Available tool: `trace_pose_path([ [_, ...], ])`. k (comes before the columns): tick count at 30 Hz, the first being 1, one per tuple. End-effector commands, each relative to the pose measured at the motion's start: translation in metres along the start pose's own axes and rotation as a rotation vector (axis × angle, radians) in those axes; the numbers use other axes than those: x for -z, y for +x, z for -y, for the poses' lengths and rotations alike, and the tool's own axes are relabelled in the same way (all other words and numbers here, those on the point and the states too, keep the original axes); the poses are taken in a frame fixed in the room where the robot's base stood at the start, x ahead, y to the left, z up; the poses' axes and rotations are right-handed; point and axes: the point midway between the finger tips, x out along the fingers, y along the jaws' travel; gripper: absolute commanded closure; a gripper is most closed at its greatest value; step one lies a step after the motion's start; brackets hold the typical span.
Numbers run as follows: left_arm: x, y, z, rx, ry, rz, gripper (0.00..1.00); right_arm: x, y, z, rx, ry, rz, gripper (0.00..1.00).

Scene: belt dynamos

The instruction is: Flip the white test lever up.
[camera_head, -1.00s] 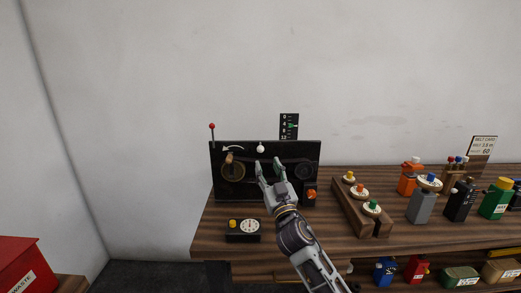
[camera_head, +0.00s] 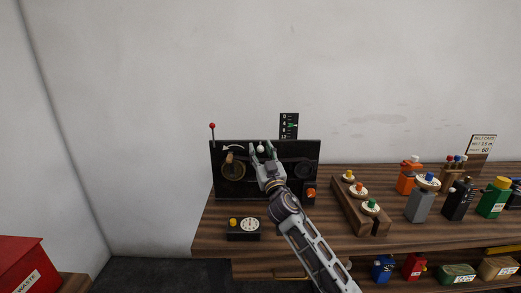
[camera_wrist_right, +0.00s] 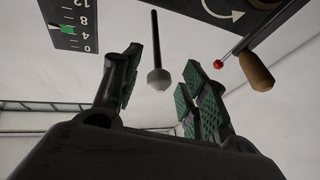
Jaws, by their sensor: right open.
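The white test lever (camera_head: 260,149) has a round white knob and stands on the front of the black panel (camera_head: 228,193). In the right wrist view its white knob (camera_wrist_right: 159,79) hangs on a dark rod between the two fingers. My right gripper (camera_head: 262,148) is open, with its fingertips up around the knob in the head view. The right wrist view shows the open fingers with green pads (camera_wrist_right: 160,85), and gaps between the pads and the knob. I see no contact. My left gripper is not in view.
A red-knobbed lever (camera_head: 212,127) stands at the panel's left, and a scale with a green pointer (camera_head: 289,125) rises behind it. A timer box (camera_head: 243,229) sits in front. A wooden rack (camera_head: 358,205) and several coloured units stand to the right.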

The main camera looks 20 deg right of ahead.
Motion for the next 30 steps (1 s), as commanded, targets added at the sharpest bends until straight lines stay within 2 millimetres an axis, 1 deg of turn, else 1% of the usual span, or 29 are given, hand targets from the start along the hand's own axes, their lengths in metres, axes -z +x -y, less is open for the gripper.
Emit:
trace_pose_path([
  [6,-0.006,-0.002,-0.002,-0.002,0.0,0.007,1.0,0.001,0.009,0.0,0.0,0.0,-0.001,0.56],
  [16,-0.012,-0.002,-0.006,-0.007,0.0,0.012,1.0,0.0,0.01,0.0,0.0,0.0,0.0,0.56],
  [17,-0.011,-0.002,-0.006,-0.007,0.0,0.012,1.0,0.0,0.01,0.0,0.0,0.0,0.0,0.59],
  [26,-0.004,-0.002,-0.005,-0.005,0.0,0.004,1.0,0.0,0.01,0.0,0.0,0.0,0.0,0.97],
  [27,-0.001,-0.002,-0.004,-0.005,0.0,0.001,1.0,0.0,0.01,0.0,0.0,0.0,0.0,1.0],
  [30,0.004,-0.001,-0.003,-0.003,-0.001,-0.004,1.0,0.0,0.01,0.0,0.0,0.0,0.0,1.0],
])
